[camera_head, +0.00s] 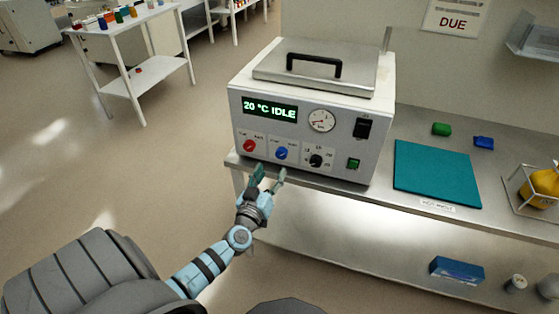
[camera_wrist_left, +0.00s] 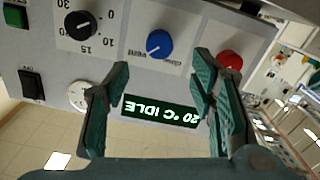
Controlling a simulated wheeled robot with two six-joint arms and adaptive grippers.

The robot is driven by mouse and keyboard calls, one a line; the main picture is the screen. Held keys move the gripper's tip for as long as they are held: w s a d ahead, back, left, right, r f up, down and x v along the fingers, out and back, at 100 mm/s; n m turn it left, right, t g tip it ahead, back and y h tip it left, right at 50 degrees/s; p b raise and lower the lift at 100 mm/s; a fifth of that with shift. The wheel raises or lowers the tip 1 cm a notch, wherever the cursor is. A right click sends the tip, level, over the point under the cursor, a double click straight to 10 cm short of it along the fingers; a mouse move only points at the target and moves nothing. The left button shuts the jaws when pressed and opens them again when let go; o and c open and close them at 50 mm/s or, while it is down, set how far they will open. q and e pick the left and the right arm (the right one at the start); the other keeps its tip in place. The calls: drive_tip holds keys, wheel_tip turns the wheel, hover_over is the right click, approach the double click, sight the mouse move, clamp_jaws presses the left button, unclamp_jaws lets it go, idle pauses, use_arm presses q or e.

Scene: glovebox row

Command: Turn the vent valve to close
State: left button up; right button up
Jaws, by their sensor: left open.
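The blue knob (camera_head: 281,154) sits low on the front of a white bench unit (camera_head: 300,112). In the upside-down left wrist view, the small lettering by the blue knob (camera_wrist_left: 159,43) seems to include "vent", so I take it as the vent valve; its exact setting is hard to read. My left gripper (camera_head: 269,176) is open and empty, just below and in front of the knob panel. In the left wrist view, its two fingers (camera_wrist_left: 160,80) are spread, with the blue knob beyond the gap between them, apart from it. My right gripper is not in view.
A red knob (camera_head: 249,146) and a black dial (camera_head: 316,160) flank the blue knob closely. A green button (camera_head: 353,164) and black switch (camera_head: 362,128) are to the right. The display reads "20 °C IDLE". A teal mat (camera_head: 437,173) lies on the bench.

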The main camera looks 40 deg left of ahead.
sight(280, 156)
use_arm(q)
drive_tip(key=b+x, duration=0.2)
drive_tip(key=x, duration=0.5)
drive_tip(key=shift+w+f, duration=0.2)
drive_tip(key=shift+w, duration=0.1)
drive_tip(key=shift+w+a+r, duration=0.1)
drive_tip(key=shift+w+a, duration=0.05)
drive_tip(key=shift+w, duration=0.05)
drive_tip(key=shift+c, duration=0.2)
drive_tip(key=c, duration=1.1)
